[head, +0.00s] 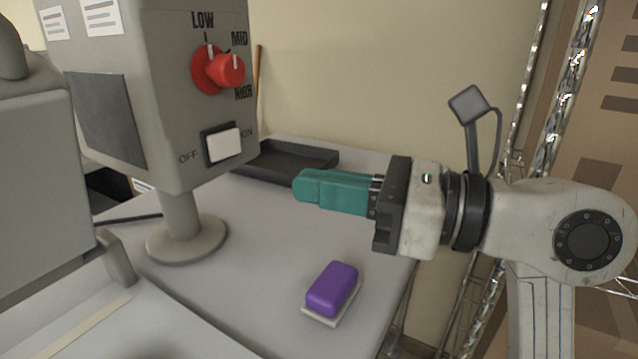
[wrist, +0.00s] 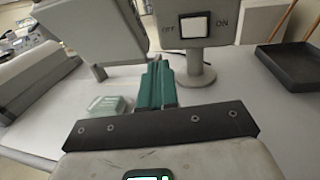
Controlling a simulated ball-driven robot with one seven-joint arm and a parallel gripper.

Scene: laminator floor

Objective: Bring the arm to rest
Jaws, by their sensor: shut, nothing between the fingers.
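My gripper (head: 300,187) is in the head view, reaching left above the grey table. Its green fingers are together and hold nothing. In the wrist view my gripper (wrist: 157,68) points toward the control box, and its fingers are also shut. The control box (head: 150,60) stands on a round post at the left. It has a red knob pointing between LOW and MID or near there, and a white OFF/ON rocker switch (head: 223,145). The switch also shows in the wrist view (wrist: 194,25). My gripper is to the right of the box and apart from it.
A purple block (head: 332,288) on a pale base lies on the table (head: 230,285) below my arm. A black tray (head: 285,162) is behind the gripper. A wire rack (head: 520,90) stands at the right. A clear greenish box (wrist: 110,106) shows in the wrist view.

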